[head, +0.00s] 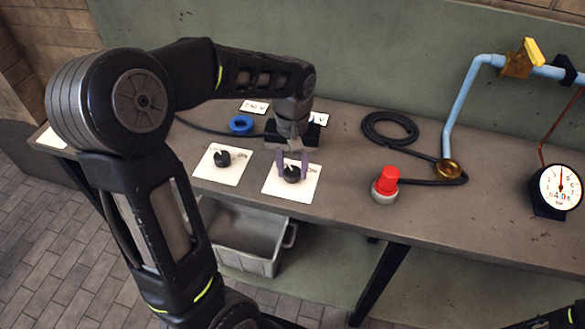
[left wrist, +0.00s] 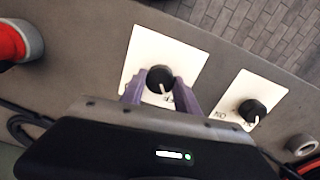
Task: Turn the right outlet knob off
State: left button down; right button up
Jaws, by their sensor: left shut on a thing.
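The right outlet knob (head: 291,174) is a black round knob on a white plate (head: 284,189) on the bench. My left gripper (head: 292,168) reaches down over it, its purple fingers shut on the knob's two sides. In the left wrist view, the knob (left wrist: 159,78) sits between the fingers, with a white pointer line toward the gripper's body. The plate's lettering is partly hidden by a finger there. The left outlet knob (head: 221,158) stands on its own white plate, apart from the gripper; it also shows in the left wrist view (left wrist: 252,109). My right gripper is not in view.
A red button (head: 387,180) on a grey base stands right of the plates. Beyond are a coiled black hose (head: 389,130), a pressure gauge (head: 560,188) and a blue pipe (head: 461,102) with a yellow-handled valve (head: 522,60). A grey bin (head: 243,233) sits below the bench.

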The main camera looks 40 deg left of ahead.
aim_at(292, 171)
pick_arm(q)
jog(key=shift+n, duration=0.6)
jog(key=c, duration=0.9)
grip_release()
jog(key=shift+r, duration=0.1)
notch_tip(292, 171, up, 8)
jog(key=shift+f, duration=0.15)
